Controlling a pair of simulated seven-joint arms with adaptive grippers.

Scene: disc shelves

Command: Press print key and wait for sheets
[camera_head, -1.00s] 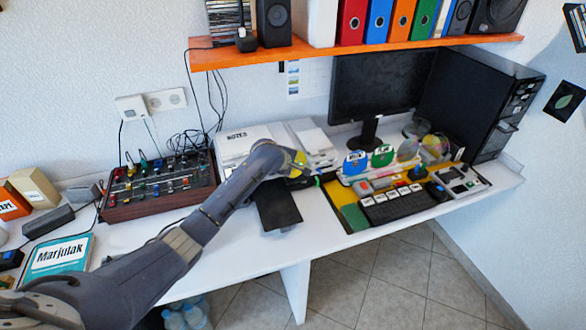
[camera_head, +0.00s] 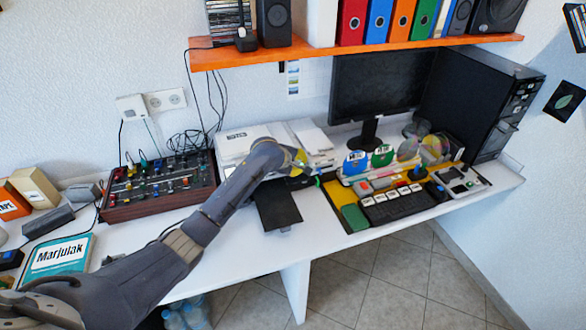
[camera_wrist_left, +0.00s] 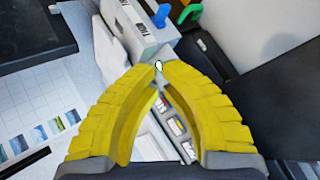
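The white printer (camera_head: 228,150) stands at the back middle of the desk, with a black tray (camera_head: 277,206) sticking out in front. My left arm reaches across it. My left gripper (camera_head: 303,165) has yellow fingers and is at the printer's right front side. In the left wrist view, the fingertips (camera_wrist_left: 160,66) meet or nearly meet, with a small white and green spot at the tips. Nothing is visibly held. A panel with several small keys (camera_wrist_left: 178,127) shows between and below the fingers. I cannot tell which key is the print key or whether the tips touch one. My right gripper is not in view.
A keyboard (camera_head: 400,205) and discs with coloured labels stand right of the printer. A monitor (camera_head: 380,85) stands behind, a black computer tower (camera_head: 478,95) at right. A knobbed mixer (camera_head: 158,192) stands left. The front desk strip (camera_head: 230,260) is clear.

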